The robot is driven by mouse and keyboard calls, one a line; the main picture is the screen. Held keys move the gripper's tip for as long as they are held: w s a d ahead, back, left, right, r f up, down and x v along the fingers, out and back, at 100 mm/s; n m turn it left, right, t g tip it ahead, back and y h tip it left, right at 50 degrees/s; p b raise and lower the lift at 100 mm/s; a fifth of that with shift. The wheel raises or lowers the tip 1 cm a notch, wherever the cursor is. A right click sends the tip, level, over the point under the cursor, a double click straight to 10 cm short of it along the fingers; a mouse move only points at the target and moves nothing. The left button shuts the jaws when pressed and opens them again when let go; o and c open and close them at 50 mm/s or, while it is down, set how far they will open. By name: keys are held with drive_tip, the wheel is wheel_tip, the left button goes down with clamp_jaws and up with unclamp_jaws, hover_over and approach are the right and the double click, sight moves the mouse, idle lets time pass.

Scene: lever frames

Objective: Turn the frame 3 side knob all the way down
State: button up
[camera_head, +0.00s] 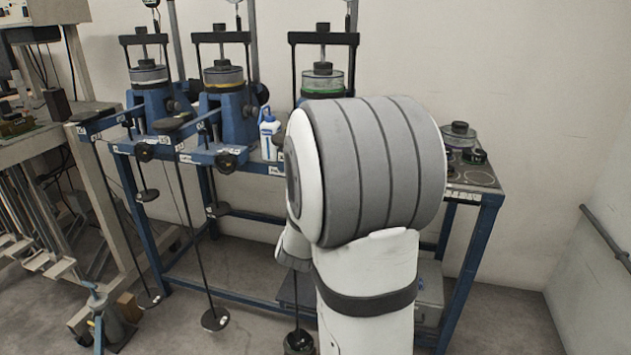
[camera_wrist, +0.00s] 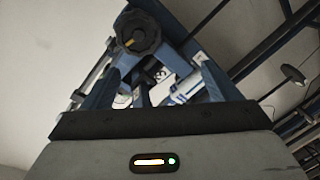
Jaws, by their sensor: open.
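Three lever frames with blue bodies stand in a row on a blue bench. The third lever frame (camera_head: 322,80) is rightmost, and its lower part and side knob are hidden behind my arm in the head view. In the wrist view a black ridged knob (camera_wrist: 137,32) with a small yellow mark sits on a blue frame part, near the top. I cannot read a number on it. My gripper (camera_wrist: 155,122) shows as a dark edge across the bottom of the wrist view, with the knob apart from it. It is open, and nothing shows held in it. The head view hides it.
The first frame's knob (camera_head: 145,150) and the second frame's knob (camera_head: 226,162) jut from the bench front. A white and blue bottle (camera_head: 268,138) stands beside my arm. Thin rods with weights hang in front. Floor is clear at right.

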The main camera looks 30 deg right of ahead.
drive_tip(key=d, duration=0.1)
drive_tip(key=d+h, duration=0.2)
drive_tip(key=shift+w+d+g, duration=0.3)
drive_tip(key=shift+w, duration=0.05)
drive_tip(key=x, duration=0.9)
drive_tip(key=shift+s+p, duration=0.15)
drive_tip(key=shift+p, duration=0.25)
drive_tip(key=shift+c, duration=1.7)
drive_tip(key=c, duration=0.9)
